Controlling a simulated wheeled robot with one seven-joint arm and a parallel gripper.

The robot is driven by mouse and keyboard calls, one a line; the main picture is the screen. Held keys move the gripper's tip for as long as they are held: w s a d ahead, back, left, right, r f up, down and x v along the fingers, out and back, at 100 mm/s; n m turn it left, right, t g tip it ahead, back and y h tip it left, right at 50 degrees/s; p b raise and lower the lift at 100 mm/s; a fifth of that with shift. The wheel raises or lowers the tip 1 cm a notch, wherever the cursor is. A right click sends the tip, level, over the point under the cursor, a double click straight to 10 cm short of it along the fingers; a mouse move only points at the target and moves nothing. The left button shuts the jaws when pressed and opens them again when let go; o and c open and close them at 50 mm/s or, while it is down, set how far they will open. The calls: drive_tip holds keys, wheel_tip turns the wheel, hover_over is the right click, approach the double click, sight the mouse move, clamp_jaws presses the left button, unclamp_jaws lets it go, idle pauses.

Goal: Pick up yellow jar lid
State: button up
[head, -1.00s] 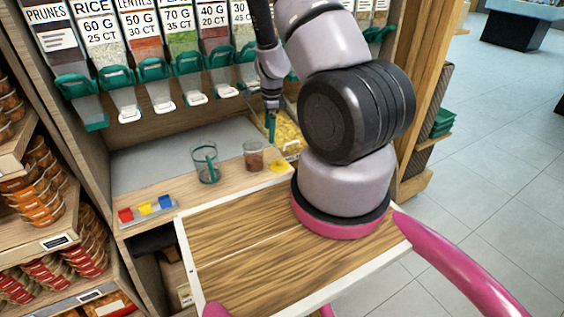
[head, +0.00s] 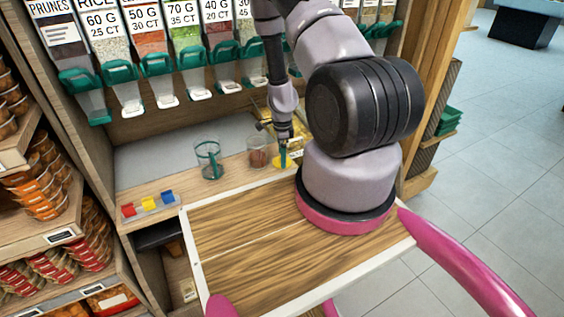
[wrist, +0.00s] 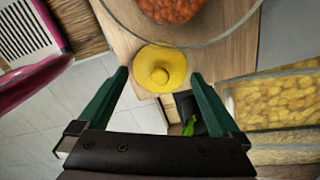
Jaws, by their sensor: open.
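The yellow jar lid (wrist: 159,69) is a round disc with a central knob, lying on the wooden counter close to its edge. It also shows in the head view (head: 278,162), partly hidden by my gripper (head: 284,158). In the wrist view my gripper (wrist: 160,78) is open, its green fingers spread with the lid ahead of and between the tips. Nothing is held, and I cannot tell the exact height of the fingertips above the lid. A glass jar (head: 258,152) with reddish contents stands just left of the lid; its rim spans the top of the wrist view.
A glass with a green scoop (head: 208,160) stands further left on the counter. A tray of red, yellow and blue blocks (head: 149,206) lies near the counter's left front. A bin of yellow pieces (wrist: 275,105) is right of the lid in the wrist view. Dispensers (head: 160,80) hang behind.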

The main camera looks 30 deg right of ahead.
drive_tip(key=shift+f, duration=0.5)
drive_tip(key=shift+c, duration=0.3)
drive_tip(key=c, duration=1.4)
drive_tip(key=shift+c, duration=0.3)
